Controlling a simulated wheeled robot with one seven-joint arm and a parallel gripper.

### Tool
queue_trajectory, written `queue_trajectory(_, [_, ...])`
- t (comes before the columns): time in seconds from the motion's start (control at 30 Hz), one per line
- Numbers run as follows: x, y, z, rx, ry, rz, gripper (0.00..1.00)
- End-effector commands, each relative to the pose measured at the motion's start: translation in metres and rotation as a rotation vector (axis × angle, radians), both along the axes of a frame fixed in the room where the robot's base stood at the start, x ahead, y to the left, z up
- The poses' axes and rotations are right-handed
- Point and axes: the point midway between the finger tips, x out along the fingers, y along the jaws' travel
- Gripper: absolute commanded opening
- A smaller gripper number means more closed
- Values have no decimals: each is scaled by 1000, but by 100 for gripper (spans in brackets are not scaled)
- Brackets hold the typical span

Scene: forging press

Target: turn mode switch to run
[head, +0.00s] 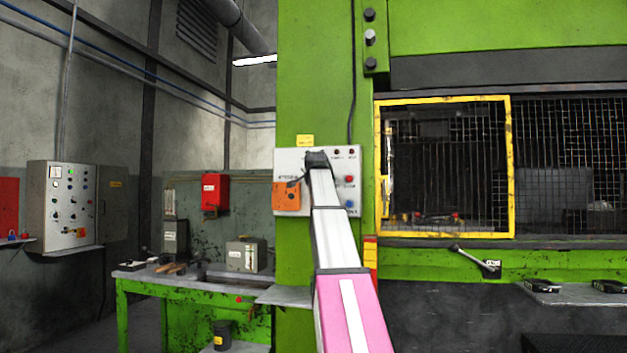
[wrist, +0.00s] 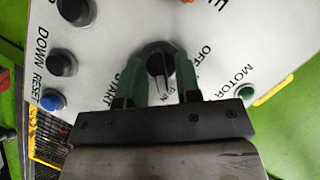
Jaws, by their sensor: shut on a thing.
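The mode switch is a black round knob (wrist: 155,52) on a light control panel (wrist: 110,25) in the wrist view. My gripper (wrist: 159,80) has its two green fingers on either side of the knob and is shut on it. An OFF label stands beside the knob, and a partly hidden label lies below it between the fingers. The knob's exact pointing is hard to tell. In the head view my gripper (head: 317,158) reaches the panel (head: 283,163) on the green press column and hides the switch.
Beside the knob, the wrist view shows other dark buttons (wrist: 62,62), a blue RESET button (wrist: 52,100) and a green button (wrist: 245,92). In the head view, an orange box (head: 287,196) sits on the panel's left, and a yellow-framed mesh gate (head: 508,170) stands to the right.

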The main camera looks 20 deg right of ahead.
Motion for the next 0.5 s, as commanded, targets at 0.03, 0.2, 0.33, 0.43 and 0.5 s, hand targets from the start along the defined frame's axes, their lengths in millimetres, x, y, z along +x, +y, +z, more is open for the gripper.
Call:
queue_trajectory(0.03, [1, 0, 0, 1, -1, -1, 8])
queue_trajectory(0.2, [1, 0, 0, 0, 0, 0, 37])
queue_trajectory(0.33, [0, 0, 0, 0, 0, 0, 37])
queue_trajectory(0.43, [0, 0, 0, 0, 1, -1, 37])
queue_trajectory(0.5, [0, 0, 0, 0, 1, -1, 37])
